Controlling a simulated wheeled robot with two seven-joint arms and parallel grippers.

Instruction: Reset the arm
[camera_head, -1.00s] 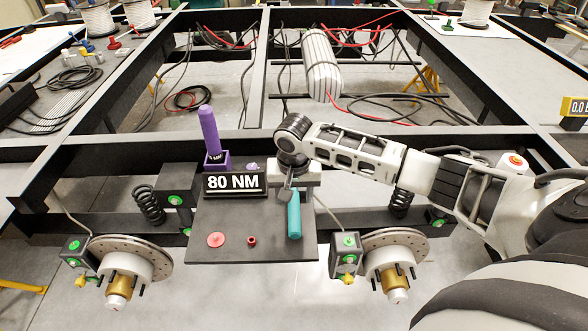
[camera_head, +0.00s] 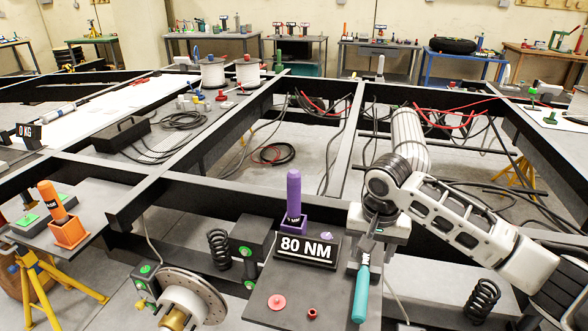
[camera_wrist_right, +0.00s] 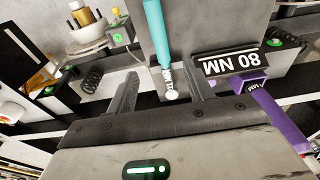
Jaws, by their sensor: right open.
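My right arm comes in from the right in the head view. Its gripper (camera_head: 371,238) points down over the small dark tray (camera_head: 262,303). A tool with a teal handle (camera_head: 361,292) lies on the tray just below this gripper. In the right wrist view the two fingers stand apart (camera_wrist_right: 160,72), and the teal tool (camera_wrist_right: 156,35) shows between them, with its metal head towards the palm. The fingers do not look closed on it. My left gripper is not in view.
A purple tool (camera_head: 294,195) stands upright in its holder behind the "80 NM" sign (camera_head: 306,250). Black chassis beams (camera_head: 230,189) surround the tray. A brake disc (camera_head: 190,295) is at lower left. An orange tool (camera_head: 53,202) stands on another plate. Workbenches line the back wall.

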